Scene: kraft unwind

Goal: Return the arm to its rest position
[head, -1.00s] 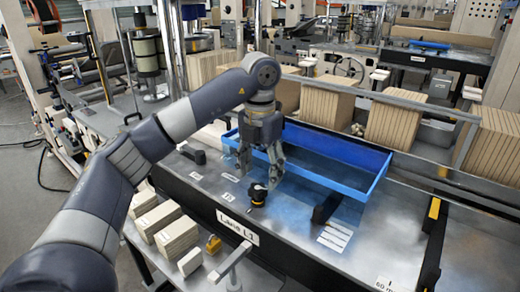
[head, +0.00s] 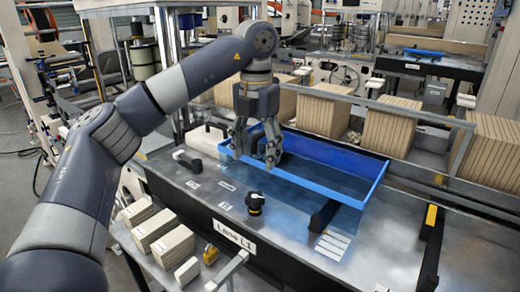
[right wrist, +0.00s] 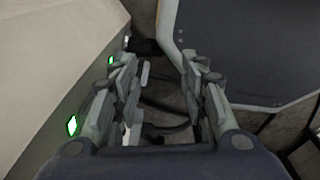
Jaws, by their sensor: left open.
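My left arm comes in from the left in the head view. Its left gripper (head: 257,154) points down and is open and empty, in front of and above the left part of the blue tray (head: 312,188). The black knob (head: 255,202) stands on the metal bench below it, apart from the fingers. My right gripper (right wrist: 164,95) shows only in the right wrist view, with its two fingers spread apart and nothing between them.
The metal bench carries a Lane L1 label (head: 234,236) on its front edge. Small stacks of cartons (head: 173,246) and a yellow padlock (head: 210,254) sit at the front left. Rows of upright cardboard (head: 393,131) stand behind the tray.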

